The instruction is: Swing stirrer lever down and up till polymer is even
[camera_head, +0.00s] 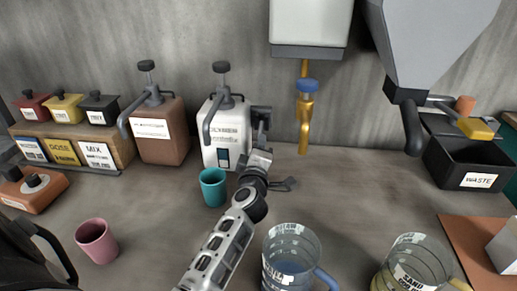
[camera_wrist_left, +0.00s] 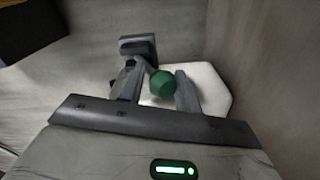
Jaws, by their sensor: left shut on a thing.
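The white polymer dispenser (camera_head: 224,130) stands against the wall, with a dark pump top and a small dark window low on its front. A dark bracket (camera_head: 261,113) at its right side marks the stirrer. My left gripper (camera_head: 258,150) is at that side, just right of the dispenser. In the left wrist view, the fingers of my left gripper (camera_wrist_left: 160,90) are shut on the green knob (camera_wrist_left: 162,84) of the stirrer lever. The white body (camera_wrist_left: 212,88) lies behind the knob. The lever's arm is mostly hidden by my gripper. The polymer inside cannot be made out. My right gripper is not in view.
A teal cup (camera_head: 213,187) stands close to the left of my left arm. A brown dispenser (camera_head: 158,130) is left of the white one. A yellow tap (camera_head: 305,125) hangs to the right. A clear jug (camera_head: 290,262) stands in front; a waste bin (camera_head: 470,162) is at right.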

